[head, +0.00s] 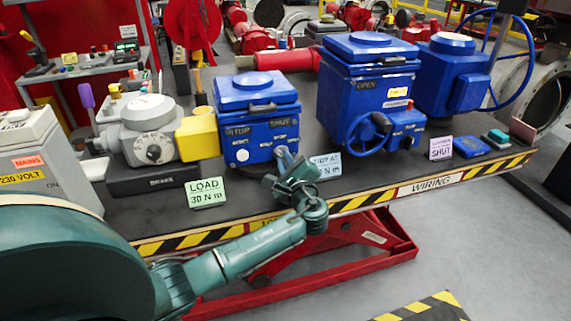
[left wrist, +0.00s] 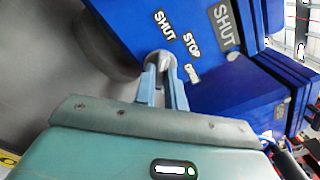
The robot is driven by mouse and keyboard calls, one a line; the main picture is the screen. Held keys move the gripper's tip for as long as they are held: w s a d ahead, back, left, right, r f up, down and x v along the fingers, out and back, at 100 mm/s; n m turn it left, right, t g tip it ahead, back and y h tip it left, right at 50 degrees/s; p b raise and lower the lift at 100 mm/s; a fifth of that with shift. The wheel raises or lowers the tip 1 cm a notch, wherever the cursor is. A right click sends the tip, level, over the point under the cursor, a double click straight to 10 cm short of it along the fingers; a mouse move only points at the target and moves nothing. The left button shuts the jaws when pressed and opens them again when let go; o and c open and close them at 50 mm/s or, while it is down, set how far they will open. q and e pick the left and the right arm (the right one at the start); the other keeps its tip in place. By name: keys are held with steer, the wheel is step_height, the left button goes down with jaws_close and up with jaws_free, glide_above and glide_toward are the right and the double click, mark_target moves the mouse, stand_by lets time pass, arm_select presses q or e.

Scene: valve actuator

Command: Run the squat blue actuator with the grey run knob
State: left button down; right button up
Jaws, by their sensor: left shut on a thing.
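The squat blue actuator (head: 258,127) stands on the bench, left of a taller blue actuator with a handwheel. Its front carries white lettering. In the left wrist view its blue face (left wrist: 150,25) reads SHUT, STOP and OPEN beside the round grey run knob (left wrist: 161,58). My left gripper (head: 288,163) reaches up to the front of this actuator. In the left wrist view its two pale fingers (left wrist: 162,78) are shut on the grey knob. The fingers hide part of the knob, and its pointer position cannot be told. My right gripper is not in view.
A grey load unit (head: 148,125) with a yellow coupling (head: 198,137) adjoins the actuator's left. A green LOAD card (head: 206,192) stands in front. The taller blue actuator (head: 368,85) and its handwheel (head: 368,133) are to the right. A striped bench edge (head: 350,203) runs along the front.

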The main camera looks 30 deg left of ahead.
arm_select(q)
steer(key=shift+n, duration=0.3)
steer(key=c, duration=1.5)
jaws_free()
steer(key=shift+o, duration=0.2)
steer(key=v, duration=1.3)
steer(key=shift+b, duration=0.45)
steer(key=shift+d, duration=0.15)
